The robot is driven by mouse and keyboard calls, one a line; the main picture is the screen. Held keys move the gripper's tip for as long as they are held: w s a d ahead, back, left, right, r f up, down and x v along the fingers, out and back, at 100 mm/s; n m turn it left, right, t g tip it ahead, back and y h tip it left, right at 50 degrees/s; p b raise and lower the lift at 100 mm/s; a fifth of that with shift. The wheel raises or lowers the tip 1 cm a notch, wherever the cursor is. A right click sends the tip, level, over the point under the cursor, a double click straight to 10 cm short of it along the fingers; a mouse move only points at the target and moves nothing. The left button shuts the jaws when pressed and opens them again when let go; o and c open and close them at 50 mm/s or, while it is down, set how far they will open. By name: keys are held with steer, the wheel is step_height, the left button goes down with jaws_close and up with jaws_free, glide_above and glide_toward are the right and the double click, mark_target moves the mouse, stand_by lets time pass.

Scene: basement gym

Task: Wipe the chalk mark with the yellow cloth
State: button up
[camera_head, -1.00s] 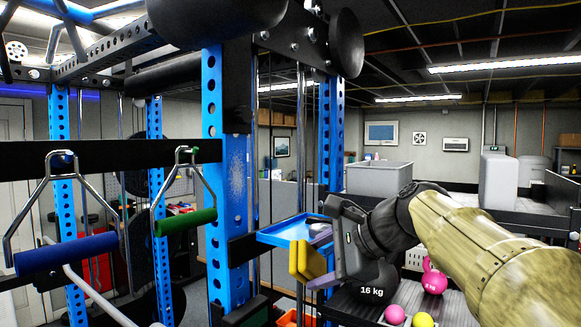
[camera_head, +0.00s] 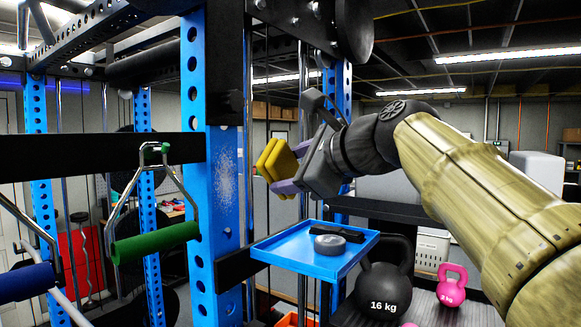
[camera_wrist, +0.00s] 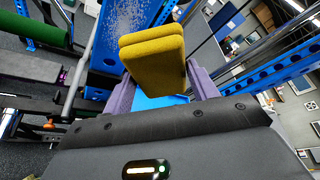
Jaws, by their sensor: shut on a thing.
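The chalk mark (camera_head: 226,178) is a whitish speckled patch on the face of the blue rack upright (camera_head: 199,220). It also shows at the top of the wrist view (camera_wrist: 124,22). The yellow cloth (camera_head: 273,160) is a thick folded pad. My gripper (camera_head: 285,180) is shut on it, with the purple fingers at its sides, and the cloth also shows in the wrist view (camera_wrist: 155,55). The cloth is held in the air just right of the upright, at about the height of the mark. It appears apart from the mark.
A blue tray (camera_head: 270,256) with a grey roll (camera_head: 329,244) and a dark item sits below my gripper. A green handle (camera_head: 156,243) hangs left of the upright. A black 16 kg kettlebell (camera_head: 384,285) and a pink one (camera_head: 452,285) stand at lower right.

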mark_target(256, 164)
steer(key=shift+s+r, duration=0.1)
steer(key=shift+s, duration=0.2)
steer(key=shift+w+a, duration=0.3)
steer(key=shift+w, duration=0.1)
steer(key=shift+w+a+p, duration=0.45)
steer(key=shift+w+a, duration=0.35)
steer(key=shift+a, duration=0.25)
steer(key=shift+w+a+p, duration=0.45)
steer(key=shift+w+a, duration=0.35)
steer(key=shift+a, duration=0.25)
steer(key=shift+w+a+p, duration=0.55)
steer(key=shift+a+p, duration=0.05)
steer(key=shift+a, duration=0.15)
steer(key=shift+s+a, duration=0.6)
steer(key=shift+s, duration=0.25)
steer(key=shift+s+a, duration=0.55)
steer(key=shift+s, duration=0.3)
steer(key=shift+s+a+p, duration=0.85)
steer(key=shift+s+a, duration=0.5)
steer(key=shift+s, duration=0.15)
